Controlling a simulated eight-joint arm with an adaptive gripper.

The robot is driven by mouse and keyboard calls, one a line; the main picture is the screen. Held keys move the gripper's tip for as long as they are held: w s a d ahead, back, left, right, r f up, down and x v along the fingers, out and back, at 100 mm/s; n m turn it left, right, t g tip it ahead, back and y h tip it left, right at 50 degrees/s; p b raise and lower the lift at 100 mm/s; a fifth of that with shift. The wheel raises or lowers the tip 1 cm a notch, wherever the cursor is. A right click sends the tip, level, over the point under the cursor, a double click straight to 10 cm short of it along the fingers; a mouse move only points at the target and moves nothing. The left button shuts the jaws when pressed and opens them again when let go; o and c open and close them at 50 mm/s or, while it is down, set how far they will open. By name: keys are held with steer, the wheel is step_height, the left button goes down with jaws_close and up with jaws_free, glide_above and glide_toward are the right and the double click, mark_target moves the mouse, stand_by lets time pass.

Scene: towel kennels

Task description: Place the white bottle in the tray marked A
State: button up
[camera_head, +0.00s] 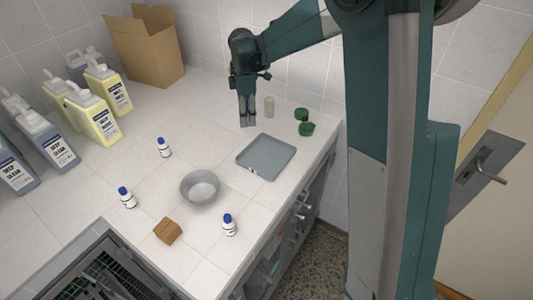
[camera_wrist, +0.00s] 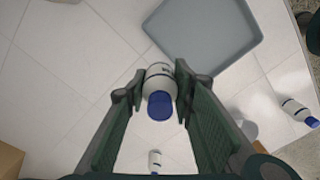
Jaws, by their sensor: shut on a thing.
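My gripper (camera_head: 247,121) is behind the grey tray (camera_head: 245,165), toward the wall, and a little to its left in the head view. In the wrist view its fingers are shut on a white bottle with a blue cap (camera_wrist: 160,80), the cap facing the camera. That bottle cannot be made out in the head view. The tray looks empty in the head view and also shows in the wrist view (camera_wrist: 205,30), beside the held bottle. A small white mark is on its front edge, too small to read. Other blue-capped white bottles stand on the counter (camera_head: 164,148) (camera_head: 128,199) (camera_head: 229,227).
A grey bowl (camera_head: 200,187) and a small brown box (camera_head: 168,231) are left of the tray. A pale jar (camera_head: 269,107) and two green items (camera_head: 301,114) (camera_head: 306,129) are behind it. Large jugs (camera_head: 95,118) and an open carton (camera_head: 146,47) stand far left.

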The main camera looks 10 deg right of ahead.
glide_above(267, 157)
steer(key=shift+a+f, duration=0.1)
steer(key=shift+f, duration=0.1)
stand_by(0.3)
steer(key=shift+w+f, duration=0.1)
steer(key=shift+f, duration=2.85)
steer(key=shift+f+p, duration=0.3)
steer(key=shift+f, duration=1.75)
steer(key=shift+f, duration=0.2)
steer(key=o, duration=0.9)
steer(key=shift+r, duration=0.15)
